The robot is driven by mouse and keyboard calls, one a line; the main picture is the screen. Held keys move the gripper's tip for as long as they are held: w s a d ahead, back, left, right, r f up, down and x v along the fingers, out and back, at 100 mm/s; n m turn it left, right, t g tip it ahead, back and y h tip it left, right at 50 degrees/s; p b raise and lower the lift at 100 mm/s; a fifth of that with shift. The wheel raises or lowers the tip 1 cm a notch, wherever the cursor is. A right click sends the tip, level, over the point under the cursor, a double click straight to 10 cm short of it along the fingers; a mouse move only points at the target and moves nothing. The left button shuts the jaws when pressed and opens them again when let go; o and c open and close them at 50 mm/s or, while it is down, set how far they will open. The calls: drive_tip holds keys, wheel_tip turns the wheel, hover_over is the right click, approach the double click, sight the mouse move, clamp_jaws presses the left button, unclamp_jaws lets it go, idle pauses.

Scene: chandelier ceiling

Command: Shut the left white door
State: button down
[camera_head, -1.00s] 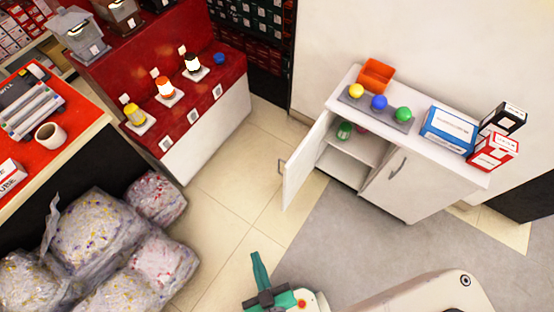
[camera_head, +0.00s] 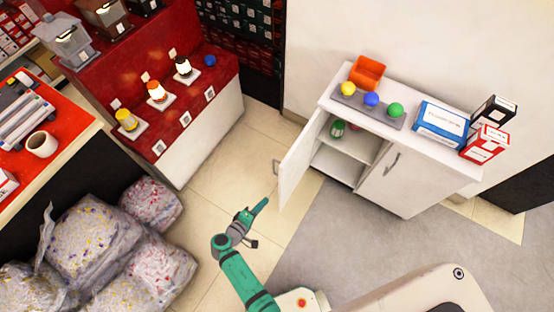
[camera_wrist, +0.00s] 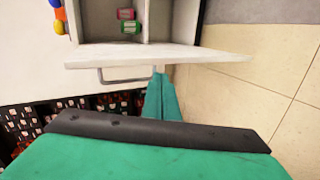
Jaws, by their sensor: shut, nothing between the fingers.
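The left white door (camera_head: 298,166) of the low white cabinet stands swung open, with a metal handle (camera_head: 276,167) on its outer face. In the wrist view the door (camera_wrist: 190,56) runs edge-on across the picture, with its handle (camera_wrist: 128,76) on the near side. My gripper (camera_head: 262,206) is shut and empty, low and just left of the door's free edge. In the wrist view my gripper (camera_wrist: 158,78) has its tips close to the door, beside the handle; I cannot tell whether they touch it.
The cabinet's right door (camera_head: 405,180) is shut. Cans (camera_head: 338,129) stand on the inside shelf. Boxes (camera_head: 443,125), an orange bin (camera_head: 367,72) and coloured balls sit on top. Filled plastic bags (camera_head: 95,235) lie at left. Floor in front of the cabinet is clear.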

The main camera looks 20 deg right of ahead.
drive_tip(key=w+a+r+m+h, duration=0.1)
drive_tip(key=w+r+h, duration=0.5)
drive_tip(key=w+r, duration=0.45)
drive_tip(key=d+r, duration=0.1)
drive_tip(key=d, duration=1)
drive_tip(key=shift+w+d+r, duration=0.2)
drive_tip(key=shift+d+r, duration=0.1)
drive_tip(key=shift+r, duration=0.05)
